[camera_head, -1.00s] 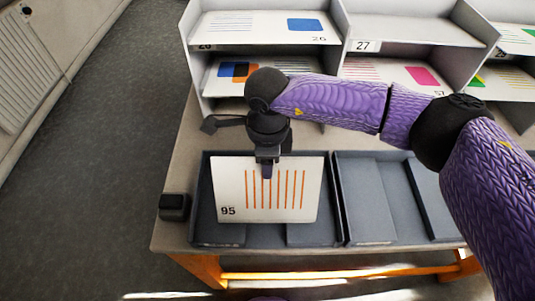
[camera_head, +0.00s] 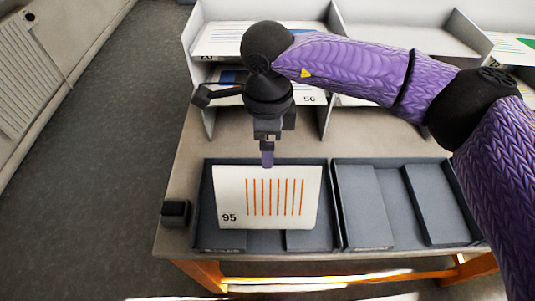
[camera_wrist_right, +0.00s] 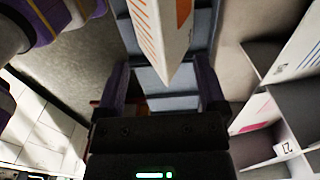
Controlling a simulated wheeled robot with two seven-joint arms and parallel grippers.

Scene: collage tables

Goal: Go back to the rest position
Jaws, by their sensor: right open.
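My right gripper (camera_head: 267,155) is just above the top edge of a white card (camera_head: 268,197) with orange lines and the number 95. The card leans upright in the left compartment of a dark grey tray (camera_head: 208,215) on the table. In the right wrist view, my right gripper (camera_wrist_right: 158,85) has its two fingers spread apart. The card (camera_wrist_right: 165,30) shows beyond them, with its corner pointing toward the gap. The card is not clasped. My left gripper is not in view.
A grey shelf (camera_head: 326,120) with compartments holding printed cards stands at the back of the table. The tray's right compartment (camera_head: 390,244) holds grey inserts. A small black box (camera_head: 175,212) sits at the table's left edge. Open floor (camera_head: 90,150) lies to the left.

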